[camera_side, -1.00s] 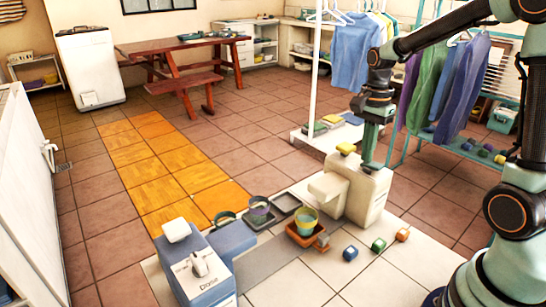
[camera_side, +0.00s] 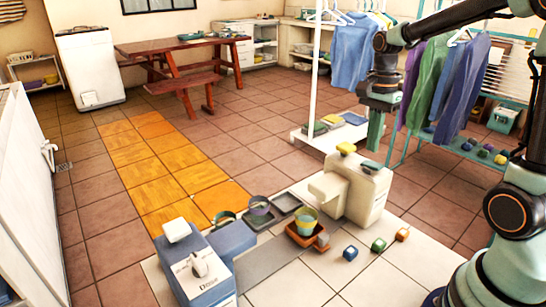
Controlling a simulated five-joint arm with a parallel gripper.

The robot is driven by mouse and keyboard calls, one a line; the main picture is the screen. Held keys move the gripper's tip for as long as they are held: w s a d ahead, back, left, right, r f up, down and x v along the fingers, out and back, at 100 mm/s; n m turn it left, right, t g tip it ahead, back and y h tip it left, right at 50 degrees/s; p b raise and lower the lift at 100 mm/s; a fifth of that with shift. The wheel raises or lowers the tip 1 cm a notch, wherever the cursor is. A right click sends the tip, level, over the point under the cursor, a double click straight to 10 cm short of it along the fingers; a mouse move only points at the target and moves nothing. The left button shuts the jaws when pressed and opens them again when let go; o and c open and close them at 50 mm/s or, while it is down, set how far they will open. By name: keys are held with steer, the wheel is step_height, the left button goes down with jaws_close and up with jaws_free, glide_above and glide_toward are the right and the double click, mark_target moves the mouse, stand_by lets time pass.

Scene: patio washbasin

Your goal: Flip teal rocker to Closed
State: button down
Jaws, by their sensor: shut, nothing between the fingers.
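The teal rocker (camera_side: 371,167) is a small dark teal piece on the top right of a cream box (camera_side: 365,200). A yellow rocker (camera_side: 346,148) sits on the same box to its left. I cannot read any Closed marking, nor tell which way the teal rocker is tipped. My gripper (camera_side: 374,149) points down just above the teal rocker, with a small gap in the picture. Its green fingers are together and hold nothing.
A white and blue box (camera_side: 200,278) with a knob stands at the front left. Blue, green and orange cubes lie on the pale surface in front. Clothes hang behind my gripper.

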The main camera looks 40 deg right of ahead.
step_height(320, 180, up, 11)
steer(key=w, duration=0.2)
steer(key=shift+w, duration=0.2)
steer(key=s+a+f+n+t, duration=0.35)
steer(key=a+n, duration=0.25)
steer(key=n, duration=0.3)
steer(key=s+a+f+n+t, duration=0.25)
steer(key=s+a+n, duration=0.3)
steer(key=n, duration=0.35)
step_height(320, 180, up, 6)
steer(key=m+g, duration=0.8)
steer(key=m, duration=1)
glide_above(376, 165)
steer(key=w, duration=0.3)
steer(key=shift+y, duration=0.3)
steer(key=x, duration=0.9)
steer(key=d+x, duration=0.1)
steer(key=x, duration=0.4)
steer(key=shift+w, duration=0.2)
